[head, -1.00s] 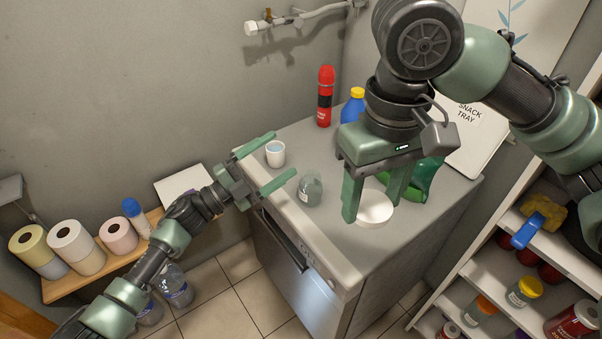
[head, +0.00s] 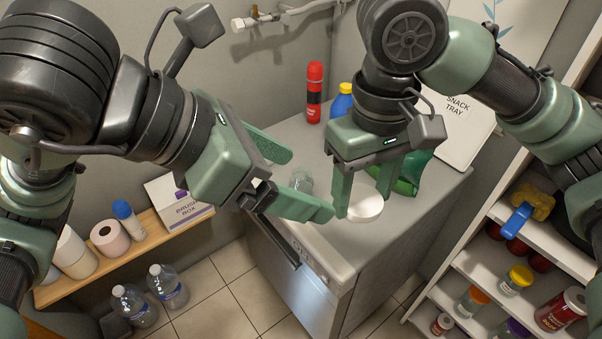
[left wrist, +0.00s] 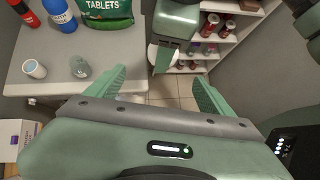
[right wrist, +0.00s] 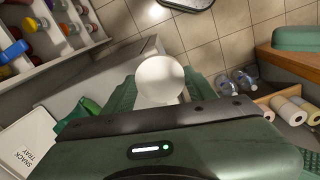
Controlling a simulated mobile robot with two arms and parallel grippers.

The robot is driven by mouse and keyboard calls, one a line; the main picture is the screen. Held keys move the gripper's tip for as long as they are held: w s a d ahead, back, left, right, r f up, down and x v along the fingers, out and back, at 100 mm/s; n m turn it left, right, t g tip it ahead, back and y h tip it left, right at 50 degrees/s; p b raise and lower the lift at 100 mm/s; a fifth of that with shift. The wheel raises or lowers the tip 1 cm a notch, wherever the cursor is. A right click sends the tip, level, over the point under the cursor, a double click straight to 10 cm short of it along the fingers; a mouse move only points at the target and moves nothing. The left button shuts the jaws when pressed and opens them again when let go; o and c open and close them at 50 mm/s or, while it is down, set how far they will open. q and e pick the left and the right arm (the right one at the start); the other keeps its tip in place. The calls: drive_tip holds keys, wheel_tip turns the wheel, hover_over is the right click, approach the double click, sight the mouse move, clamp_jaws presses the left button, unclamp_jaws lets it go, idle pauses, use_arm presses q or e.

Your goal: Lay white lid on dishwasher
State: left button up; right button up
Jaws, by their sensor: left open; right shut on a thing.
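The round white lid (head: 365,209) is held between the fingers of my right gripper (head: 364,200), above the dishwasher top near its front right part. The dishwasher (head: 335,250) has a light grey top and a steel front with a dark handle. My left gripper (head: 310,185) is open and empty, above the dishwasher's front left edge. It hides part of the top in the head view.
A small glass jar (left wrist: 80,68) and white cup (left wrist: 34,68) stand on the top. A red can (head: 314,95), blue bottle (head: 341,102) and green tablets bag (left wrist: 105,14) are at the back. A white shelf (head: 540,245) stands right. The top's front right is fairly clear.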

use_arm(q)
drive_tip(key=x, duration=1.1)
drive_tip(key=shift+w+d+f, duration=0.15)
drive_tip(key=shift+w+d, duration=0.1)
drive_tip(key=shift+d, duration=0.1)
drive_tip(key=c, duration=1.4)
use_arm(e)
drive_tip(key=o, duration=1.6)
